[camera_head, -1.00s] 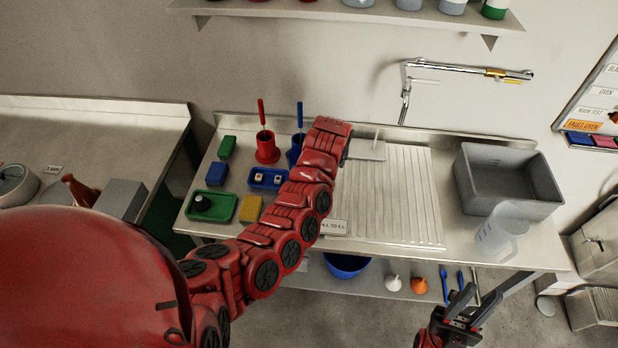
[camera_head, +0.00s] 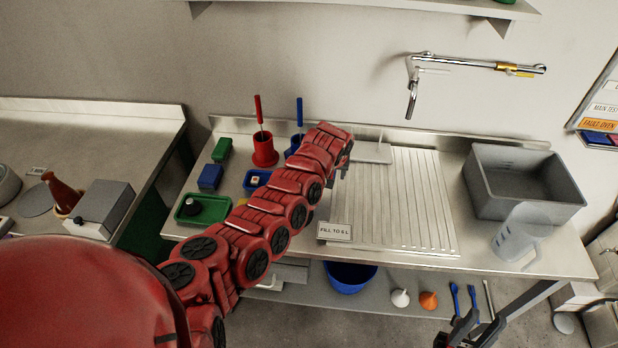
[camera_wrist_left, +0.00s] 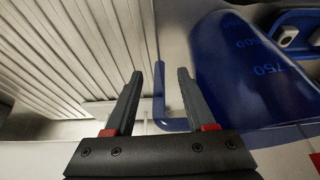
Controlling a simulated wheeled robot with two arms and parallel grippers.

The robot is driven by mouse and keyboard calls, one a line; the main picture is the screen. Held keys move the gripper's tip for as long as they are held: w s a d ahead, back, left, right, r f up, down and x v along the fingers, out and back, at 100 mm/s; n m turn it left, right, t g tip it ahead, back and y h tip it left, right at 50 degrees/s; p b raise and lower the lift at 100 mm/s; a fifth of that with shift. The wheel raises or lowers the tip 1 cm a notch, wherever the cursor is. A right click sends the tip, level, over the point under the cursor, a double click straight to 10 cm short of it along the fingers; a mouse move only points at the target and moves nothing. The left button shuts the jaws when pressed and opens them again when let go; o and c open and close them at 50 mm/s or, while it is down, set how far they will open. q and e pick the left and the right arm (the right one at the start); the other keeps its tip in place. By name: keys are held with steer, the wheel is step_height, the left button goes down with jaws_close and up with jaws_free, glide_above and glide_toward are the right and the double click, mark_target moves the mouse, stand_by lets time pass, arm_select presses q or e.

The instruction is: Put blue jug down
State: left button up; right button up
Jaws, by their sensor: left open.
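The blue jug (camera_wrist_left: 250,75) has volume marks such as 750 and fills the right of the left wrist view. Its handle (camera_wrist_left: 159,80) runs between the fingers of my left gripper (camera_wrist_left: 159,72), which are apart and not closed on it. In the head view my left arm covers most of the place where the jug is, so I cannot make it out there. The jug appears to stand on the steel bench (camera_head: 400,252), beside the ribbed drainboard. My right gripper (camera_head: 480,325) is low in the head view, in front of the bench, with its fingers apart and empty.
A grey basin (camera_head: 525,205) and a clear jug (camera_head: 520,238) stand at the right of the bench. A red holder (camera_head: 264,150), a blue holder (camera_head: 296,141) and a green tray (camera_head: 203,210) are at the left. A tap (camera_head: 412,95) hangs above.

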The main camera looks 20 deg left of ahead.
arm_select(q)
steer(key=shift+r, duration=0.15)
jaws_close()
stand_by(1.3)
